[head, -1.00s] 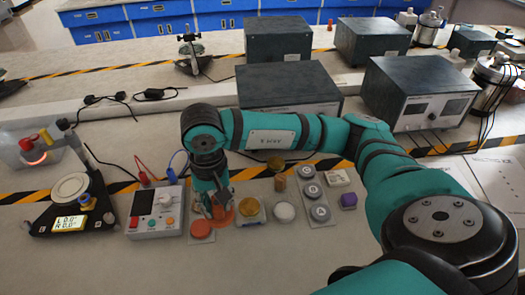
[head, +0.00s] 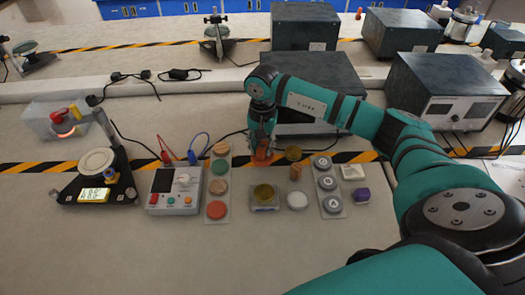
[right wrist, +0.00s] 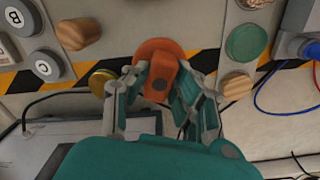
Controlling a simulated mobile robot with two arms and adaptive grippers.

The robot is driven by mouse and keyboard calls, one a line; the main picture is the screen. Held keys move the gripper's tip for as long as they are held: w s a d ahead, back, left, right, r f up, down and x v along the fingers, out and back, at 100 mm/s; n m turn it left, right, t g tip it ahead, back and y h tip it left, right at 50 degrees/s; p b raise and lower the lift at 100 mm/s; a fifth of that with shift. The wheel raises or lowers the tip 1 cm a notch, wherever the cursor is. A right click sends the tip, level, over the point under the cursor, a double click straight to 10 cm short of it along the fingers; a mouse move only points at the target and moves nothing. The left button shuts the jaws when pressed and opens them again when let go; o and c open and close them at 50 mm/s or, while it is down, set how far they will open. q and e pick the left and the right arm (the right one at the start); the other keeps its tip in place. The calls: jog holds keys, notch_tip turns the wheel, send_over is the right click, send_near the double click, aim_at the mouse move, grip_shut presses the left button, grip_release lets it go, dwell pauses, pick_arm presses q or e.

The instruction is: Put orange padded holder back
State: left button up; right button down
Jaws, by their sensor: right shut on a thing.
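The orange padded holder (head: 262,157) is in my right gripper (head: 262,140), behind the row of small items on the bench. In the right wrist view the holder (right wrist: 162,62) has a round orange base and a block-shaped grip with a dark round spot. The fingers of my right gripper (right wrist: 160,90) are closed on either side of that grip. I cannot tell whether the base touches the bench. In the head view the gripper hides part of the holder. My left gripper is not in view.
A strip (head: 217,185) with green, cork and orange discs lies left of the holder. A gold disc (head: 264,192), a white disc (head: 297,200) and a strip of lettered grey weights (head: 328,187) are nearby. A dark instrument box (head: 312,85) stands behind.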

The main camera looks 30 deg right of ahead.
aim_at(262, 154)
notch_tip(262, 154, down, 3)
jog(key=shift+f+p, duration=0.15)
jog(key=shift+p, duration=0.5)
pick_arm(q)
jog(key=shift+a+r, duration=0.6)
pick_arm(e)
jog(key=shift+d+f, duration=0.1)
jog(key=shift+f+b, duration=0.2)
jog(key=shift+b, duration=0.1)
jog(key=c, duration=1.1)
grip_release()
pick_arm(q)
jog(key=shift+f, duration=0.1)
pick_arm(e)
jog(key=shift+r, duration=0.1)
jog(key=shift+r, duration=0.1)
pick_arm(q)
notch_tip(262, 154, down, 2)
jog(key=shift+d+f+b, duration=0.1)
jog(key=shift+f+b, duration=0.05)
jog(key=shift+b, duration=0.9)
pick_arm(e)
notch_tip(262, 154, up, 12)
